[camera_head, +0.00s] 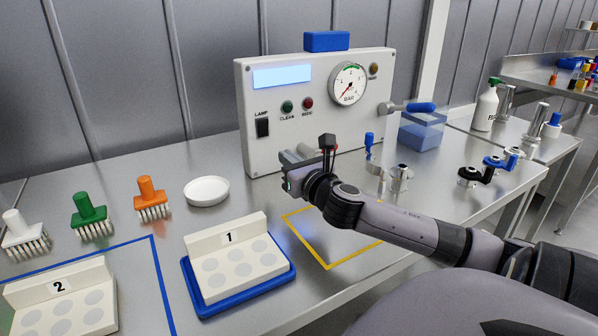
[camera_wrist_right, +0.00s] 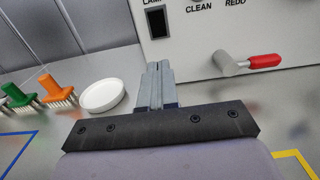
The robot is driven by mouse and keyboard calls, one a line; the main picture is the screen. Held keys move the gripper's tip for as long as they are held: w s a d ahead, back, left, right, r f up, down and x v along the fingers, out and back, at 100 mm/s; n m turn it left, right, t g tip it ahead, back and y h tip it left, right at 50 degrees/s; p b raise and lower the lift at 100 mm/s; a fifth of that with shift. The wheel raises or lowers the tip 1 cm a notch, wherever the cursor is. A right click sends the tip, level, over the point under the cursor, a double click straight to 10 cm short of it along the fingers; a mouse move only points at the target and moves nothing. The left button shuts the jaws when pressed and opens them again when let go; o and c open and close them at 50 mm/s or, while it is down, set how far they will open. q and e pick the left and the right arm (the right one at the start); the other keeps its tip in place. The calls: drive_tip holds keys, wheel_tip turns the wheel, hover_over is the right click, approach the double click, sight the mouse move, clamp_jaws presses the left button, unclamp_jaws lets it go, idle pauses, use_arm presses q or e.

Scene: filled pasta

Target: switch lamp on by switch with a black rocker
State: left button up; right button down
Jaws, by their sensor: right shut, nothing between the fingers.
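The black rocker switch (camera_head: 263,127) sits under the word LAMP on the left of the white front panel (camera_head: 300,123). My left gripper is not in view.
Green (camera_head: 287,106) and red (camera_head: 308,103) buttons sit right of the rocker. A red-handled lever (camera_wrist_right: 262,61) juts from the panel nearby. A white dish (camera_head: 206,190), brushes (camera_head: 90,213) and tray 1 (camera_head: 238,262) stand left and front. A blue-handled lever (camera_head: 420,107) is right.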

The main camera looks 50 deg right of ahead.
drive_tip(key=shift+f+v, duration=0.15)
drive_tip(key=shift+v, duration=0.9)
drive_tip(key=shift+f+v, duration=0.1)
drive_tip(key=shift+v, duration=0.95)
